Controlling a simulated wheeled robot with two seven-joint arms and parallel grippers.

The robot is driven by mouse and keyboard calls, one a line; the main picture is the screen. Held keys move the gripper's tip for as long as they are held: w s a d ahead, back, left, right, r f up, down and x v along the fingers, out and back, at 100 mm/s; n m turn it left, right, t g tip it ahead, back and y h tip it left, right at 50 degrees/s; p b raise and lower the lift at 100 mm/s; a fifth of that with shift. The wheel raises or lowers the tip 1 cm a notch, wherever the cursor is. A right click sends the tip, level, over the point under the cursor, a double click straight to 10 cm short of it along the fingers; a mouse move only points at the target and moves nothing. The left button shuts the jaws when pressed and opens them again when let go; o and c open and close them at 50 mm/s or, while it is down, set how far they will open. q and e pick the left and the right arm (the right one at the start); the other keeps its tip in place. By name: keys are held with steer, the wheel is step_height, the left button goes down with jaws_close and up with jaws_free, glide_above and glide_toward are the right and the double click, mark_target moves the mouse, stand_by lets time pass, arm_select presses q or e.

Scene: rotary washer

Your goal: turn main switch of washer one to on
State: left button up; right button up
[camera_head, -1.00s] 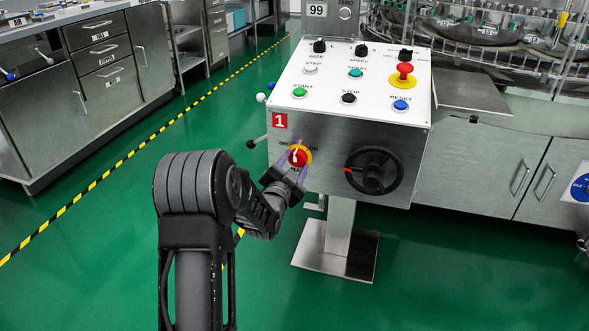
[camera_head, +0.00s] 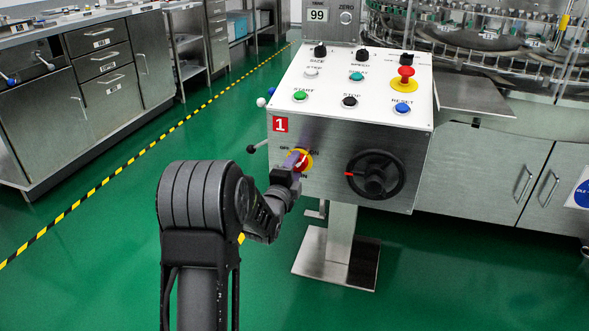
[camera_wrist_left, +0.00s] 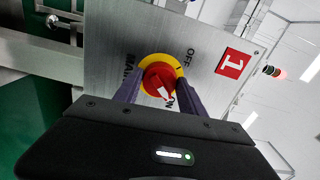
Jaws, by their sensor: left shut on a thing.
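The main switch (camera_head: 305,160) is a red knob on a yellow ring, low on the left of the steel front panel of washer one, under the red "1" label (camera_head: 281,124). My left gripper (camera_head: 293,162) reaches it from the lower left and is shut on the knob, partly hiding it in the head view. In the left wrist view the knob (camera_wrist_left: 158,79) sits between the two purple-grey fingers of the gripper (camera_wrist_left: 158,94). Its white mark points down, toward the partly hidden ON lettering and away from OFF. My right gripper is not in view.
A black handwheel (camera_head: 393,166) is right of the switch on the same panel. The sloped white top (camera_head: 325,78) carries buttons, small knobs and a red emergency stop (camera_head: 406,73). A small lever (camera_head: 254,148) sticks out at the left. Green floor (camera_head: 110,250) is clear on the left.

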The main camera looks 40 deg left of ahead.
arm_select(q)
steer(key=shift+m, duration=0.5)
steer(key=o, duration=1.3)
steer(key=shift+o, duration=0.2)
steer(key=p+v, duration=0.2)
steer(key=v, duration=0.5)
steer(key=shift+s+d, duration=0.15)
steer(key=shift+s, duration=0.25)
